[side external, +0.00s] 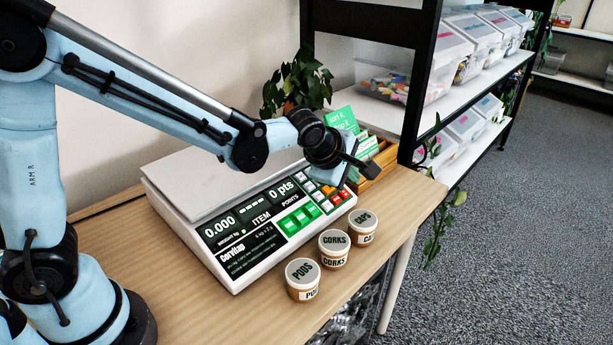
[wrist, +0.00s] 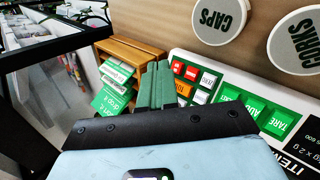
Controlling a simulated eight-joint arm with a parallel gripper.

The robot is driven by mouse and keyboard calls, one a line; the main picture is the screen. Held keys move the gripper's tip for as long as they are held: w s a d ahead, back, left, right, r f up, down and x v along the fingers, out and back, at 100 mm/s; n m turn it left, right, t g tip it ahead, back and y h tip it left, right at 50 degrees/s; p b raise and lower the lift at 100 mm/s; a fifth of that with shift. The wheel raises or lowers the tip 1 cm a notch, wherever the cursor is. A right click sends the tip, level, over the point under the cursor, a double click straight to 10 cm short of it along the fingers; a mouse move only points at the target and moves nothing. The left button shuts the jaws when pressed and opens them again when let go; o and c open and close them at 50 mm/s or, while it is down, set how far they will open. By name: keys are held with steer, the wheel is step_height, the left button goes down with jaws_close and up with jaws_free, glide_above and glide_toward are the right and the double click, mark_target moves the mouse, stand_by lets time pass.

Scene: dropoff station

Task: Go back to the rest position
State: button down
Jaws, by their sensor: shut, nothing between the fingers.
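My gripper (side external: 374,166) is at the end of my light-blue arm, over the right end of the scale's keypad in the side external view. Its green-grey fingers (wrist: 156,86) are together and empty in the wrist view. The white scale (side external: 237,282) stands on the wooden table (side external: 158,275), its display reading 0.000 and 0 pts. The keypad has green, red, orange and white keys; it also shows in the wrist view (wrist: 248,103). My gripper hides part of the keypad's far corner. I cannot tell whether the fingers touch anything.
Jars labelled PODS (side external: 302,279), CORKS (side external: 334,248) and CAPS (side external: 363,227) stand in front of the scale. A wooden box of green cards (side external: 378,165) is behind my gripper. A black-framed shelf (side external: 424,75) with clear bins stands at the right. A potted plant (side external: 298,82) is behind the scale.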

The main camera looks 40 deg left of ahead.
steer(key=s+a+r+m, duration=0.1)
steer(key=s+a+m, duration=0.2)
steer(key=s+m, duration=0.3)
steer(key=s+a+r+m, duration=0.1)
steer(key=s+a+m, duration=0.1)
steer(key=s+m, duration=0.5)
steer(key=s+a+r+m+g, duration=0.1)
steer(key=s+a+m, duration=0.2)
steer(key=s+m, duration=0.3)
steer(key=shift+s+a+r+m, duration=0.25)
steer(key=shift+a+r+m, duration=0.1)
steer(key=shift+m, duration=0.35)
stand_by(0.6)
